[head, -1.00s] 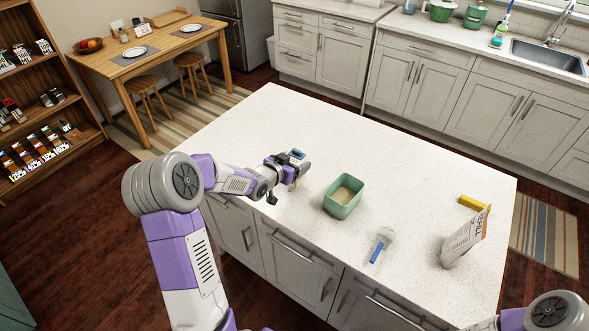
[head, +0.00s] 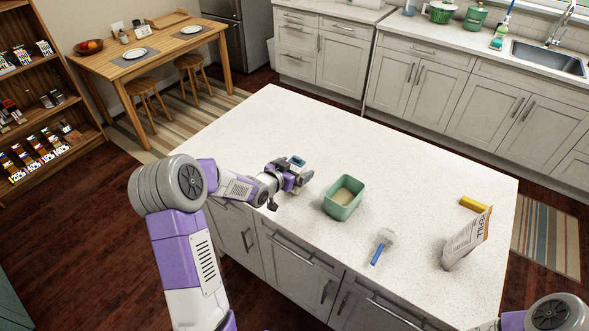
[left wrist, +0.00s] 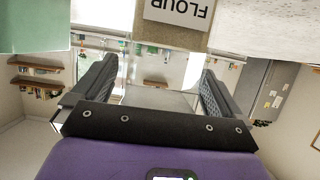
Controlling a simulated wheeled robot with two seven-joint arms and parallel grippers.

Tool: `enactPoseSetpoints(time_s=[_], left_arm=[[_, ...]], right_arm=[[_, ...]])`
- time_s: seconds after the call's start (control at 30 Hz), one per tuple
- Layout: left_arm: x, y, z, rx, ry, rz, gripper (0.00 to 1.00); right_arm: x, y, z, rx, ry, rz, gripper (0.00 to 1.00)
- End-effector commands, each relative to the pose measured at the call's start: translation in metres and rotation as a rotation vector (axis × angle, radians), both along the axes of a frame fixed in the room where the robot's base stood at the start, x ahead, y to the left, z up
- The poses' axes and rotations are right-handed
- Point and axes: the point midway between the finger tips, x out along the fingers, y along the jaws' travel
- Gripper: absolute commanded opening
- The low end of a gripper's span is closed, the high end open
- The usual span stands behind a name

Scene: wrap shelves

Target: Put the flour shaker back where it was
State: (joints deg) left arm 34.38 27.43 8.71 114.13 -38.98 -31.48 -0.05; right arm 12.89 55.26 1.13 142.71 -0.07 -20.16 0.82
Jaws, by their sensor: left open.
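The flour shaker (left wrist: 175,22) shows in the left wrist view at the top edge. Its pale label reads FLOUR upside down, and part of it is cut off by the frame. In the head view it is mostly hidden at my left gripper (head: 297,187), which is low over the left part of the white island. In the left wrist view this gripper (left wrist: 158,78) is open, its two dark fingers apart with nothing held between them. The shaker lies just past the fingertips. My right gripper is out of view; only part of that arm shows at the lower right.
A green tub (head: 342,197) with pale contents stands right of my left gripper. A blue-handled brush (head: 381,247), a white refill bag (head: 467,240) and a yellow block (head: 474,204) lie or stand farther right. The island's back half (head: 330,125) is clear.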

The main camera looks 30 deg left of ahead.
Motion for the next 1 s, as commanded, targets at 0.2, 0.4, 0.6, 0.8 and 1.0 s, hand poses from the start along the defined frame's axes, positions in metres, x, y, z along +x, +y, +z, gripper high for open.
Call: enactPoseSetpoints(time_s=[0.2,0.4,0.6,0.8,1.0], left_arm=[[-0.026,0.003,0.015,0.001,-0.001,0.003,1.0],[-0.068,0.007,0.032,0.003,0.0,0.003,1.0],[-0.098,0.009,0.045,0.002,0.0,0.002,1.0],[-0.11,0.009,0.049,-0.001,0.0,0.001,1.0],[-0.111,0.009,0.049,0.0,0.0,0.0,1.0]], right_arm=[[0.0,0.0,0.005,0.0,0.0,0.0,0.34],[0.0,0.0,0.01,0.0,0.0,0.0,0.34],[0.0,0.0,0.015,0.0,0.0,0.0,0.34],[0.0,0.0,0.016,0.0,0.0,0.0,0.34],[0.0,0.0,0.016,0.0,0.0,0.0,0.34]])
